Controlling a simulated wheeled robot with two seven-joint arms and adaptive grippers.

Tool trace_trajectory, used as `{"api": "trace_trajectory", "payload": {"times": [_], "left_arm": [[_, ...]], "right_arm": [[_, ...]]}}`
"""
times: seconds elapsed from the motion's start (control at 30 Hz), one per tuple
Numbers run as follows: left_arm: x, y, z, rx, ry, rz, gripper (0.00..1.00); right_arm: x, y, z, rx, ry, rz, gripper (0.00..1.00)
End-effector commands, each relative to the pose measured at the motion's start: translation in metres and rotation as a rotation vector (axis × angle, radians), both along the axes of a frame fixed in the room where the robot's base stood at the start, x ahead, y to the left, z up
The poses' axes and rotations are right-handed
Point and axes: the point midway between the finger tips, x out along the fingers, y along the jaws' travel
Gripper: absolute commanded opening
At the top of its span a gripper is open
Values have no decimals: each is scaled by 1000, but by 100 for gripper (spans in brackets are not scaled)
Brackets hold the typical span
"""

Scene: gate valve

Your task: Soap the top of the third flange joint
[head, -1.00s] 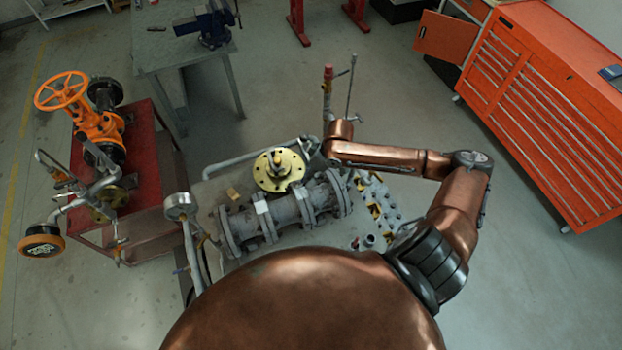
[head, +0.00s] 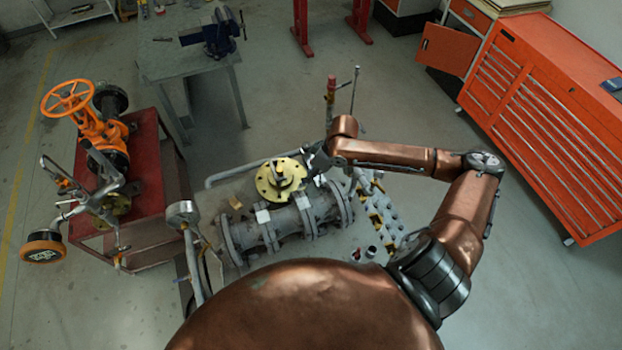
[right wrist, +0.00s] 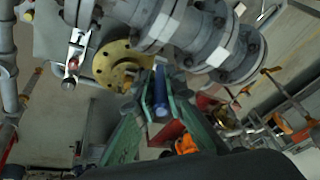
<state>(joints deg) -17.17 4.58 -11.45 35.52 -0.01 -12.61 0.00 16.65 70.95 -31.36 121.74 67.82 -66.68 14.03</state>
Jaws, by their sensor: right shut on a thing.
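A grey pipe run with several bolted flange joints (head: 275,229) lies on a bench at the lower middle of the head view, with white tags on it. The right wrist view shows these flanges (right wrist: 237,46) at upper right. A round yellow flange (head: 269,188) lies behind the pipe; it also shows in the right wrist view (right wrist: 112,66). My right gripper (head: 313,160) is beside the yellow flange, above the pipe's far side. Its green fingers (right wrist: 161,88) are shut on a blue cylinder (right wrist: 160,92). Contact with a flange cannot be told. My left gripper is not in view.
A red stand (head: 150,185) with an orange handwheel valve (head: 68,98) is at left. A gauge (head: 183,214) stands left of the pipe. Loose fittings (head: 385,215) lie right of it. An orange tool cabinet (head: 545,110) stands at right, with open floor between.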

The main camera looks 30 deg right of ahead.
Motion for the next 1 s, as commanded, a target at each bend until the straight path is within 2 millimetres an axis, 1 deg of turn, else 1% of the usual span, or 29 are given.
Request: {"api": "trace_trajectory", "payload": {"times": [0.43,0.8,1.0], "left_arm": [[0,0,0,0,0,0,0],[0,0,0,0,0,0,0],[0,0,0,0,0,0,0]], "right_arm": [[0,0,6,-1,0,0,0],[0,0,33,-1,0,0,0],[0,0,33,-1,0,0,0]]}}
